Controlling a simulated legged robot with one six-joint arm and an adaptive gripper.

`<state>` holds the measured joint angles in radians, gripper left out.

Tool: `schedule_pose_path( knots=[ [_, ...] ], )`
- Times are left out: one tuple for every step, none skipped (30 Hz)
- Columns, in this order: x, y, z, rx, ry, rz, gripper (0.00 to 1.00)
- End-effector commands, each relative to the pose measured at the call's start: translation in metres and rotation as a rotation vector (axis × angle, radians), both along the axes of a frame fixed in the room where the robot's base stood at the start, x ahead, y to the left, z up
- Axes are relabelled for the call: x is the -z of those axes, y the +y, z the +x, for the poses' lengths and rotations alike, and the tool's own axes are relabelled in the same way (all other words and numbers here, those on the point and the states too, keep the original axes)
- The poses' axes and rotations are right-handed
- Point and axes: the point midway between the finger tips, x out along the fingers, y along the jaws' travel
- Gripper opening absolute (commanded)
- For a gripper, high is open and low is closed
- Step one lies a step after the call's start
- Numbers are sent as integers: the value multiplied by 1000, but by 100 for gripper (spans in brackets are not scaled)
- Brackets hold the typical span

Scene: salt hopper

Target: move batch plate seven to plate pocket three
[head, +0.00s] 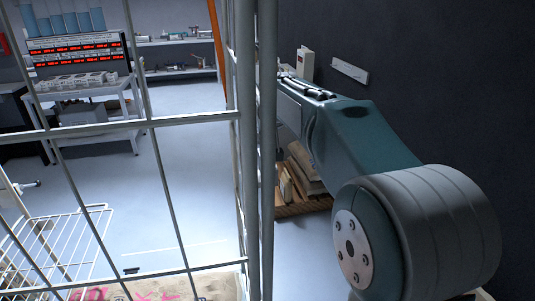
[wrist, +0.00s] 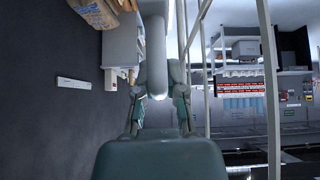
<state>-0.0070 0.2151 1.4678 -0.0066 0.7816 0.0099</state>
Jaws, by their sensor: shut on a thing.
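My gripper (wrist: 158,98) shows in the wrist view, with a finger on each side of a long, pale grey, rounded thing (wrist: 156,48). The fingers are shut on it, and it reaches up to the top of the picture. No number or label can be read on it, so I cannot tell that it is batch plate seven. In the head view my arm reaches away on the right, and its far end is partly hidden behind the cage posts. I cannot make out plate pocket three in either view.
A wire cage (head: 242,130) stands close, left of my arm. A dark wall with a white sign (head: 350,71) runs along the right. A white box (head: 305,64) stands near the arm's far end. Sacks on a pallet (head: 302,209) lie below. A rack with red displays (head: 78,50) stands far left; open floor lies between.

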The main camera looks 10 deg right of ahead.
Motion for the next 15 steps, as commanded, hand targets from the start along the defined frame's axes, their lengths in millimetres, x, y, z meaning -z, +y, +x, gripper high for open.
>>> schedule_pose_path(
  knots=[
    [0, 0, 0, -1, -1, 1, 0],
    [-1, 0, 0, -1, -1, 1, 0],
    [-1, 0, 0, -1, -1, 1, 0],
    [-2, 0, 0, -1, -1, 1, 0],
    [-2, 0, 0, -1, -1, 1, 0],
    [-2, 0, 0, -1, -1, 1, 0],
    [-2, 0, 0, -1, -1, 1, 0],
    [-2, 0, 0, -1, -1, 1, 0],
    [-2, 0, 0, -1, -1, 1, 0],
    [-2, 0, 0, -1, -1, 1, 0],
    [-2, 0, 0, -1, -1, 1, 0],
    [-3, 0, 0, -1, -1, 1, 0],
    [-3, 0, 0, -1, -1, 1, 0],
    [-4, 0, 0, -1, -2, 1, 0],
    [-6, 0, 0, 0, -2, 0, 0]
  ],
)
